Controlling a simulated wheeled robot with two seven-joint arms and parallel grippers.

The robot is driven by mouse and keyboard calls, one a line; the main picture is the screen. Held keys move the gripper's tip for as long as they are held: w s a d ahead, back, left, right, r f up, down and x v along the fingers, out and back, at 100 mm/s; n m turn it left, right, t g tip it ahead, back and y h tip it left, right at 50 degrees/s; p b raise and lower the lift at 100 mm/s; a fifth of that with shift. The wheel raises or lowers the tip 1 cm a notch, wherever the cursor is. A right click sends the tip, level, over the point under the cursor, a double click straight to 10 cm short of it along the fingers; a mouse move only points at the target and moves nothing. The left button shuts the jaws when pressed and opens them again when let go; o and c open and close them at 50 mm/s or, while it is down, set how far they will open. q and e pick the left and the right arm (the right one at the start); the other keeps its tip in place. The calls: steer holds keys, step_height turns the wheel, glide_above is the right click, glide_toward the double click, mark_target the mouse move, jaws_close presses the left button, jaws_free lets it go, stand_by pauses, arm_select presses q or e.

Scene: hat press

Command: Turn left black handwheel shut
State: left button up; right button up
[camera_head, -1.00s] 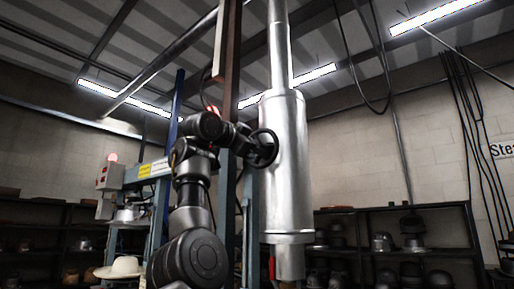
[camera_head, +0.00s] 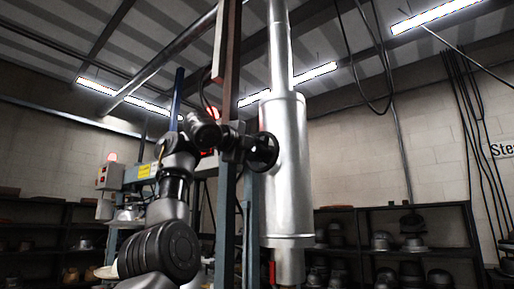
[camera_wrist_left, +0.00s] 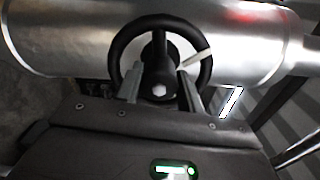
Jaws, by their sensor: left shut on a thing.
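The black handwheel (camera_head: 264,152) sits on the left side of a silver cylinder (camera_head: 288,195) in the head view. My right gripper does not show.
A rusty brown post (camera_head: 229,70) stands close behind my left wrist. Shelves with metal hat forms (camera_head: 412,240) line the back wall at right. Black cables hang above right.

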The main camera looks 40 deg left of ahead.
arm_select(q)
steer(key=m+p, duration=0.1)
steer(key=m, duration=0.2)
steer(key=shift+r+m+p, duration=0.1)
steer(key=shift+m+p, duration=0.2)
steer(key=shift+p, duration=0.05)
steer(key=shift+m+p, duration=0.9)
steer(key=shift+m, duration=0.8)
steer(key=shift+f, duration=0.2)
steer(key=o, duration=0.7)
